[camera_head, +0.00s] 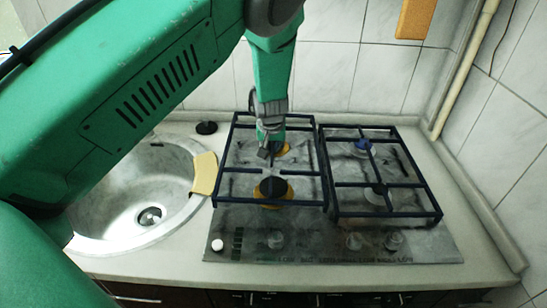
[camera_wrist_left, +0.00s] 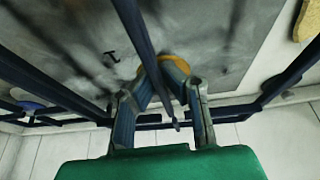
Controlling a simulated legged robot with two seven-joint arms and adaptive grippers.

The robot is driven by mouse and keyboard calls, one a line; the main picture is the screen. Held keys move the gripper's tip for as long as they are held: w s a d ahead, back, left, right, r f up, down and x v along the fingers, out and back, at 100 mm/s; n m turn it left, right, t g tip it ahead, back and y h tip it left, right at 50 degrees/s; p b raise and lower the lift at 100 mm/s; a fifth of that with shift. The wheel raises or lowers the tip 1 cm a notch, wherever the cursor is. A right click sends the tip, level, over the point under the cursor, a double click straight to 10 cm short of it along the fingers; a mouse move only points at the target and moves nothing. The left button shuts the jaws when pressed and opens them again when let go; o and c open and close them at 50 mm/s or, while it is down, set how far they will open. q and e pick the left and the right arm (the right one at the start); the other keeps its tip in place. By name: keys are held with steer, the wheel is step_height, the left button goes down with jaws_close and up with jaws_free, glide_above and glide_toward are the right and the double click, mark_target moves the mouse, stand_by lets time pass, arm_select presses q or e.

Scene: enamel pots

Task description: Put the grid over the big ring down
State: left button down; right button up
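The left grid (camera_head: 312,160), a dark blue metal frame with inward prongs, is over the left half of the hob. Under it shows a big yellow ring with a black cap (camera_head: 272,188) at the front, and another yellow ring (camera_head: 283,149) partly hidden behind my gripper. My left gripper (camera_head: 267,152) points down inside the frame at its back half. In the left wrist view, its fingers (camera_wrist_left: 168,82) close around a grid bar (camera_wrist_left: 137,30). I cannot tell for certain whether the grid is raised or resting. My right gripper is out of view.
A second dark grid (camera_head: 388,213) sits on the hob's right half, close beside the left one. A round sink (camera_head: 125,205) with a yellow sponge-like piece (camera_head: 205,173) at its rim is on the left. Control knobs (camera_head: 354,241) line the front; a tiled wall stands behind.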

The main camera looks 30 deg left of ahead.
mark_target(275, 163)
arm_select(q)
steer(key=shift+w+d+f, duration=0.2)
steer(key=shift+d+f, duration=0.15)
steer(key=shift+f, duration=0.05)
steer(key=shift+s+d+f, duration=0.1)
steer(key=shift+d+f, duration=0.1)
steer(key=shift+f, duration=0.4)
steer(key=shift+s+d+f, duration=0.1)
steer(key=shift+d+f, duration=0.1)
steer(key=shift+f, duration=0.4)
steer(key=shift+w+a+f, duration=0.15)
steer(key=shift+a, duration=0.05)
steer(key=c, duration=1.9)
jaws_free()
steer(key=shift+a+f, duration=0.15)
steer(key=shift+o, duration=0.9)
steer(key=shift+a, duration=0.2)
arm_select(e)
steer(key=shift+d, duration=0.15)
arm_select(q)
steer(key=shift+d, duration=0.1)
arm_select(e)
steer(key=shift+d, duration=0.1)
